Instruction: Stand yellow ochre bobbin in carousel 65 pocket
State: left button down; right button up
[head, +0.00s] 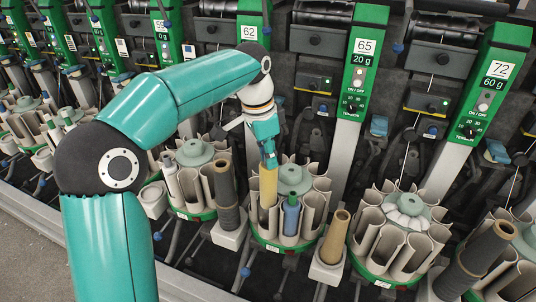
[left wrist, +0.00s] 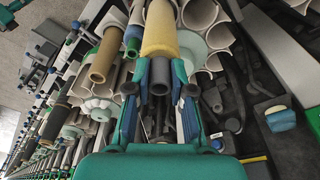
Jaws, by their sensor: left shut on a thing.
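The yellow ochre bobbin (head: 268,188) is upright at the left side of the carousel (head: 294,179) that stands below the panel marked 65 (head: 365,47). Its lower part lies behind the pocket walls, so its foot is hidden. My left gripper (head: 267,161) is shut on its top end. In the left wrist view the two fingers (left wrist: 160,78) sit on either side of the bobbin's grey tube end, and the yellow body (left wrist: 159,30) runs away between pocket walls. A blue bobbin (head: 291,216) stands in a front pocket of the same carousel. My right gripper is not in view.
A brown cone (head: 335,237) stands on a peg block in front, right of the carousel. A dark grey cone (head: 226,192) stands to its left. Neighbouring carousels (head: 404,209) flank it. Machine panels and posts rise close behind.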

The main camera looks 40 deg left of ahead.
aim_at(268, 187)
pick_arm(q)
jog(key=shift+f, duration=0.15)
jog(key=shift+f+b, duration=1.5)
jog(key=shift+f, duration=0.6)
jog(key=shift+f+b, duration=1.55)
jog(key=shift+f, duration=0.7)
jog(key=shift+f+b, duration=0.55)
jog(key=shift+f, duration=0.4)
jog(key=c, duration=0.9)
grip_release()
jog(key=shift+c, duration=0.2)
jog(key=shift+r, duration=0.1)
